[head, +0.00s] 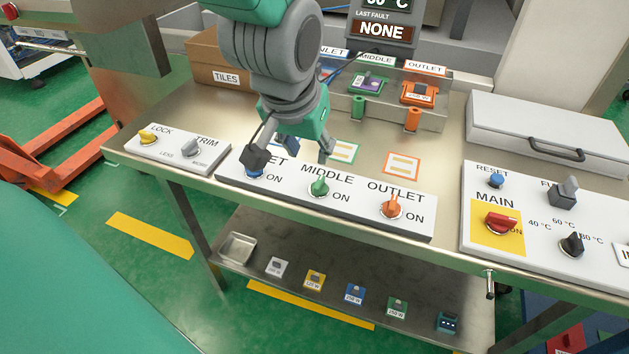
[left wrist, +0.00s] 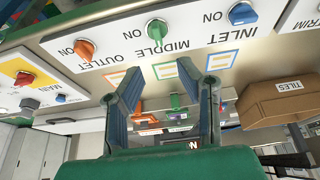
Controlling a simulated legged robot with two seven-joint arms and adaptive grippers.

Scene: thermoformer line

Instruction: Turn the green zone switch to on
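The green zone switch (head: 319,187), labelled MIDDLE, is the centre knob on a white three-switch panel (head: 290,196). Its handle points up toward the label, away from the ON mark at its lower right. In the left wrist view the green switch (left wrist: 157,30) shows upside down at the top, beyond the fingertips. My left gripper (head: 291,157) is open and empty, above the panel's back edge; its fingers (left wrist: 168,82) are spread wide and apart from the switch. One finger partly covers the blue INLET switch (head: 254,173). My right gripper is in neither view.
The orange OUTLET switch (head: 392,206) stands close right of the green one. A LOCK/TRIM panel (head: 178,151) lies left, and a panel with the red MAIN switch (head: 501,223) right. Behind are a TILES box (head: 220,62) and a grey lidded case (head: 540,128).

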